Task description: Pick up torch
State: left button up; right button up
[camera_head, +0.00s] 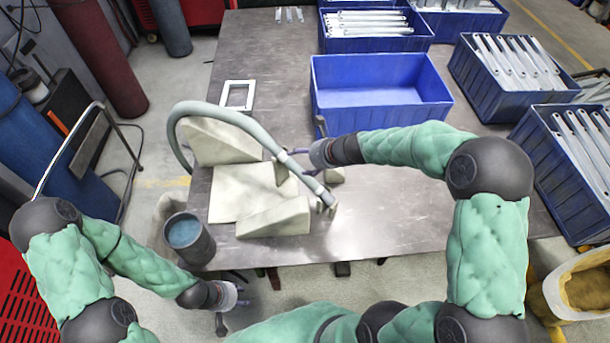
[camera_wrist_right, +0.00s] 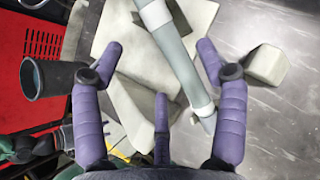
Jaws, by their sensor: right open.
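The torch (camera_head: 307,180) is a pale grey tube at the end of a thick grey hose (camera_head: 185,110). It slants down to the right over pale angled blocks on the metal table. My right gripper (camera_head: 296,163) is at the torch with purple fingers spread. In the right wrist view, the torch (camera_wrist_right: 178,62) runs between the open fingers of this gripper (camera_wrist_right: 158,62), with visible gaps on both sides. My left gripper (camera_head: 243,296) is low at the left, off the table's front edge, with its small fingers apart and empty.
Pale blocks (camera_head: 275,217) lie under the torch. A dark cup (camera_head: 190,243) stands at the table's left front. An empty blue bin (camera_head: 380,107) is behind my right arm; bins of brackets (camera_head: 505,75) stand beyond. The table front (camera_head: 390,225) is clear.

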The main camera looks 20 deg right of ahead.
aim_at(291, 163)
jog(key=shift+x, duration=0.75)
jog(key=shift+w+a+f+b, duration=0.15)
jog(key=shift+w+f+b, duration=0.15)
jog(key=shift+f, duration=0.1)
jog(key=f, duration=0.1)
jog(key=w+a+f+b, duration=0.1)
jog(key=f+b, duration=0.1)
jog(key=shift+w+a+f, duration=0.2)
jog(key=shift+w+a, duration=0.1)
jog(key=shift+w+a+f, duration=0.15)
jog(key=shift+w+f, duration=0.15)
jog(key=shift+w, duration=0.1)
jog(key=shift+r, duration=0.1)
jog(key=c, duration=1.2)
